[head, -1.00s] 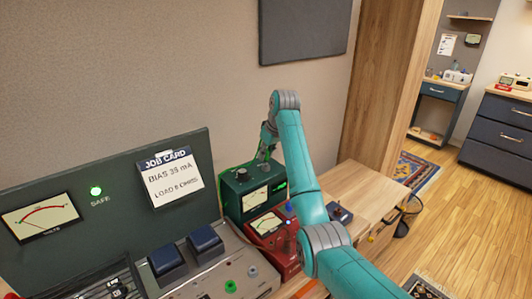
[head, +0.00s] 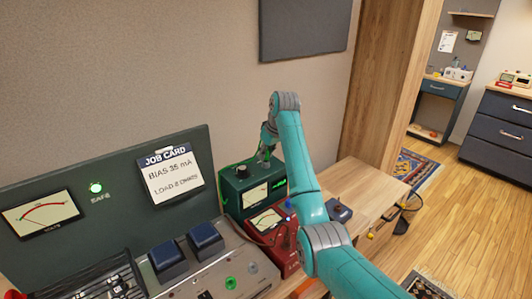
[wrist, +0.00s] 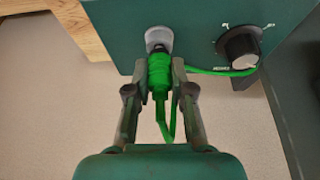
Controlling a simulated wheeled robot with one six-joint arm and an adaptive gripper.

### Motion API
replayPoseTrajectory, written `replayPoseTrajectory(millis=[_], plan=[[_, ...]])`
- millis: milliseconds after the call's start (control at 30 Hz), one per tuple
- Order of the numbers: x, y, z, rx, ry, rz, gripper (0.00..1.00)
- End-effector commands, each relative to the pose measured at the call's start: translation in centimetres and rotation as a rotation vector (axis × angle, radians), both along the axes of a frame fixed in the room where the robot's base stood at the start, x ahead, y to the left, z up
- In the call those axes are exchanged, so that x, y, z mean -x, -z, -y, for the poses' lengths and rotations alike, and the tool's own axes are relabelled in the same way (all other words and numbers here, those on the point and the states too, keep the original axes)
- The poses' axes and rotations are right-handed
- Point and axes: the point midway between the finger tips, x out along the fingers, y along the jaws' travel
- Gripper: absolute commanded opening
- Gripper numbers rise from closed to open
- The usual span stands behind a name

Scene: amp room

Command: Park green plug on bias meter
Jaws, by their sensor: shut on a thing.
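The green plug (wrist: 160,72) has a ribbed green body and a green cord. My gripper (wrist: 161,84) is shut on its sides in the wrist view. The plug's far end meets a round grey socket or post (wrist: 158,40) on a dark green box; whether it is seated cannot be told. In the head view, my gripper (head: 265,152) is over the back of the green box (head: 233,183), which has a black knob and a lit dial. The plug is too small to make out there. A red box with a dial (head: 283,256) stands in front; no readable label shows which is the bias meter.
A panel with a job card (head: 172,176) and a dial stands at left. A grey console (head: 235,262) lies in front. The wooden bench (head: 350,178) has some clear top at right.

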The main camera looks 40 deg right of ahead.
Motion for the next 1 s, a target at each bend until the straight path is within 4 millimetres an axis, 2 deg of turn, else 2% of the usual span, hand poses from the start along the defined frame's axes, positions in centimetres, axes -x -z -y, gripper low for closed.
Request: replayPoseTrajectory(millis=[600, 633, 700, 733, 1000], plan=[[-0.01, 0.73, 0.01, 0.0, 0.0, 0.001, 0.0], [-0.01, 0.71, 0.01, 0.0, 0.0, 0.001, 0.29], [-0.01, 0.71, 0.01, 0.0, 0.0, 0.001, 0.47], [-0.02, 0.72, 0.01, 0.0, 0.0, 0.001, 0.51], [0.0, 0.69, 0.0, 0.0, 0.0, 0.0, 0.51]])
